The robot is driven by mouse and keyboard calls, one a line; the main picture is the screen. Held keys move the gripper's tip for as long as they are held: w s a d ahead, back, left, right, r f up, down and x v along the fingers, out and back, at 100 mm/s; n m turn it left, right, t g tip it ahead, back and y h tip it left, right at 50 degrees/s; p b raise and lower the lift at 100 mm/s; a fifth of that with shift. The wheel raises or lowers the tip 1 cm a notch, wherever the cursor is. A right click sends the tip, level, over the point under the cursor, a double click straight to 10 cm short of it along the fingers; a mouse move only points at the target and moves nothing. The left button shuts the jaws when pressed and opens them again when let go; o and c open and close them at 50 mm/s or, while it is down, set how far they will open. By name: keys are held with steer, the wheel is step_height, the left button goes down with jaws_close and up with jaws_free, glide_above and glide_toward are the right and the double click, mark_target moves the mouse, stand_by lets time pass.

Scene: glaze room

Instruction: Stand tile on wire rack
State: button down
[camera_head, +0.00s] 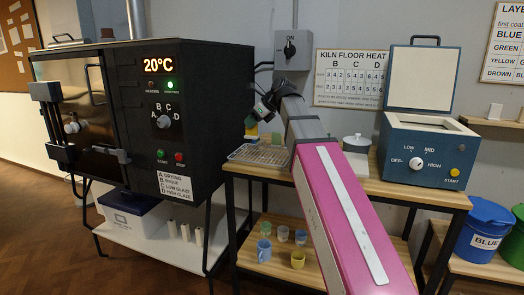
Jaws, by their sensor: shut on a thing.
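The wire rack (262,155) lies on the wooden table, left of my arm. My gripper (254,119) is above the rack's back part, close to the kiln's right side. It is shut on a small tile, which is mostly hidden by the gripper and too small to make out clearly. Small yellow and green pieces (265,138) show just below the gripper at the rack. I cannot tell whether they touch the rack or which of them is in the grip. My arm hides the rack's right end.
A black kiln (215,110) reading 20°C stands close on the left. A lidded grey pot (356,143) and a blue kiln with its lid open (428,150) stand on the table (400,189) to the right. Several cups (297,258) stand on the lower shelf. Buckets (484,228) are far right.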

steer(key=shift+w+d+f, duration=0.75)
steer(key=shift+w+f, duration=1.1)
steer(key=shift+w, duration=0.1)
steer(key=shift+w+d+f, duration=0.7)
steer(key=shift+w+f, duration=1.1)
steer(key=shift+w, duration=0.15)
steer(key=shift+w+d+f, duration=0.75)
steer(key=shift+w+f, duration=1.1)
steer(key=shift+w, duration=0.1)
steer(key=c, duration=1.1)
jaws_free()
steer(key=shift+f, duration=0.1)
steer(key=v, duration=1.2)
